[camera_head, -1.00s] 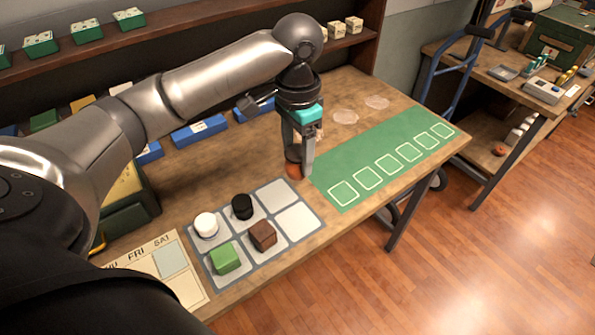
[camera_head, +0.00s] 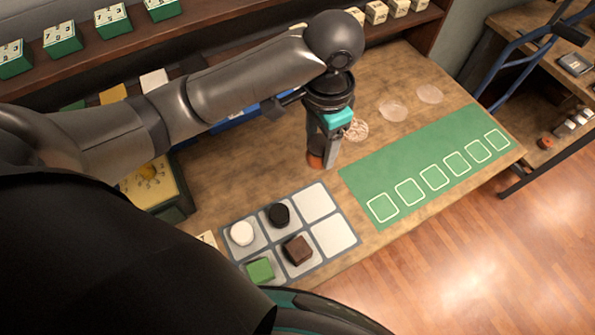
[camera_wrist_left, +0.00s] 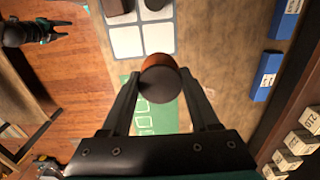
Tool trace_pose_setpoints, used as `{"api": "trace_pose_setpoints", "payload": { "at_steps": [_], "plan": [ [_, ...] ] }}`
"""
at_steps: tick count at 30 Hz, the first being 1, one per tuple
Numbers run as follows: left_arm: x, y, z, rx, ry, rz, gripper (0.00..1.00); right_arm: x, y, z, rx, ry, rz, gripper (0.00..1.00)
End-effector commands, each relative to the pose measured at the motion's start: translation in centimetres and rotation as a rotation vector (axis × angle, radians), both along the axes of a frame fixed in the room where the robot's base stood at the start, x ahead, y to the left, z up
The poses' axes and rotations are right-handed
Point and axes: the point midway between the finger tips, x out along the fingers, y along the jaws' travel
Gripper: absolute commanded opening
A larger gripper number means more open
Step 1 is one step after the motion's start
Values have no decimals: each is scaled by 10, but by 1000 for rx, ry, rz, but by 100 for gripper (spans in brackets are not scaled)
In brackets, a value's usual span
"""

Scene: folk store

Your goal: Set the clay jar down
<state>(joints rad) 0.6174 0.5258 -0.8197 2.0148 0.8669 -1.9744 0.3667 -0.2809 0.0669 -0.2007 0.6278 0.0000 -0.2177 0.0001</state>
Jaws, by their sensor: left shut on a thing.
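The clay jar (camera_head: 316,160) is orange-brown with a dark round top. It also shows in the left wrist view (camera_wrist_left: 160,82). My left gripper (camera_head: 322,158) is shut on it and points down over bare wood, just behind the grey-framed grid (camera_head: 297,222) and left of the green mat's near corner. The fingers hide part of the jar; I cannot tell whether its base touches the table. My right gripper (camera_wrist_left: 62,30) appears small at the left of the left wrist view, away from the table; its jaws are too small to read.
The grid holds a white piece (camera_head: 242,233), a black piece (camera_head: 278,215), a brown block (camera_head: 298,250) and a green block (camera_head: 260,269); its two right cells are empty. The green mat (camera_head: 412,165) has empty outlined squares. Pale discs (camera_head: 393,110) lie behind it.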

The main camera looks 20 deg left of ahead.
Motion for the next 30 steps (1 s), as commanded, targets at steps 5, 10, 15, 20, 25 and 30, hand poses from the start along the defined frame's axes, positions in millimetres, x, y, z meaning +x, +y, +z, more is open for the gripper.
{"api": "trace_pose_setpoints", "payload": {
  "at_steps": [5,10,15,20,25,30],
  "plan": [
    [-4,-5,-18,-3,3,-7,0,-15,-6,-2,-9,24,2,50],
    [-4,-5,-63,-1,3,-6,0,-27,-13,-9,-19,42,4,50],
    [-4,-5,-109,0,3,-6,0,-27,-14,-16,-20,43,4,50],
    [-3,-5,-142,-1,1,-7,0,-23,-14,-21,-20,37,4,50],
    [-3,-5,-157,-3,-3,-7,0,-19,-13,-22,-18,30,4,50],
    [-4,-5,-180,-2,0,-7,0,-18,-13,-27,-18,28,3,50]
  ]
}}
